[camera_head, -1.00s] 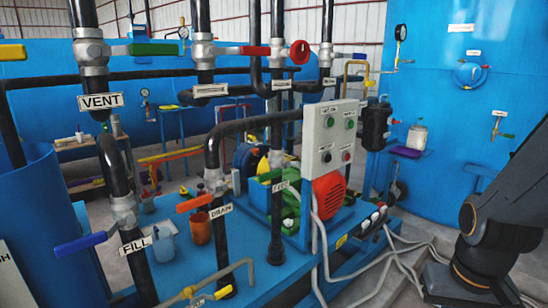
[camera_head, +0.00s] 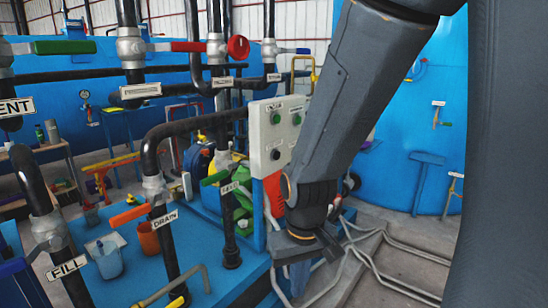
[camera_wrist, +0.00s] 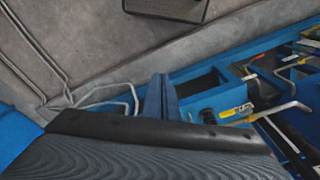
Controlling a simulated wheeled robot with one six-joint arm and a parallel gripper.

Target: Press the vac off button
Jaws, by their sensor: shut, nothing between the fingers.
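The light grey control box (camera_head: 262,140) stands on a post left of my arm in the head view. Its upper row has two green buttons, one at left (camera_head: 276,118) and one at right (camera_head: 297,119). A dark button (camera_head: 276,154) sits at lower left. The box's lower right corner is hidden behind my arm. The labels are too small to read, so I cannot tell which is vac off. My gripper (camera_head: 318,245) hangs below and right of the box, apart from it. In the wrist view its fingers (camera_wrist: 160,100) are together and empty, pointing over the floor and blue frame.
A blue tank (camera_head: 400,140) stands behind my arm.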

